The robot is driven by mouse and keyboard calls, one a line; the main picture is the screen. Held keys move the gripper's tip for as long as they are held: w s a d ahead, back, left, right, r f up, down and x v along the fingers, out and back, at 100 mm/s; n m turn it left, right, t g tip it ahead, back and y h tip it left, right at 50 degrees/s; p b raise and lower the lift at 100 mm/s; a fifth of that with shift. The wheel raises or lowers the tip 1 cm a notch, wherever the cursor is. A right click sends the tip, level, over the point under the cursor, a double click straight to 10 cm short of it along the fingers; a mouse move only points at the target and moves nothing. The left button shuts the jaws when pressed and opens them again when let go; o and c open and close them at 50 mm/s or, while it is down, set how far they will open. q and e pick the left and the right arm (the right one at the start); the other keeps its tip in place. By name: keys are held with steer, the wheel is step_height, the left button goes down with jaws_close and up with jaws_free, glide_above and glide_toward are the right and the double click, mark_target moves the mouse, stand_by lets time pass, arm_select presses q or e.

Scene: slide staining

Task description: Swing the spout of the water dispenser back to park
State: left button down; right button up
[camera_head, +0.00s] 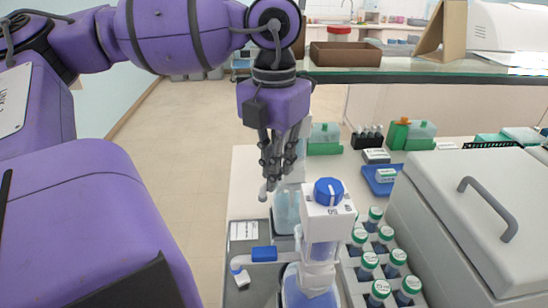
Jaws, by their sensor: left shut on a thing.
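The water dispenser, a white pump head with a blue cap (328,188), stands upright on a clear bottle (310,290) in the lower middle. A white spout (240,266) with a downturned end appears low at its left, with a blue piece (264,254) beside it. My left gripper (268,182) points down, left of the blue cap and above the spout in the picture. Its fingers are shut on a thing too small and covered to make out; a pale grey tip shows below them. I cannot tell whether it touches the dispenser. My right gripper is not in view.
A clear jar (285,212) stands behind the dispenser. Several green-capped bottles (369,262) stand in a rack at its right. A large light grey lidded box (450,210) fills the right side. A glass-edged shelf (430,70) runs across the back. The floor at left is clear.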

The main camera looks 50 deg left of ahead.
arm_select(q)
steer(key=c, duration=1.8)
jaws_free()
steer(key=shift+c, duration=0.2)
step_height(320, 180, up, 12)
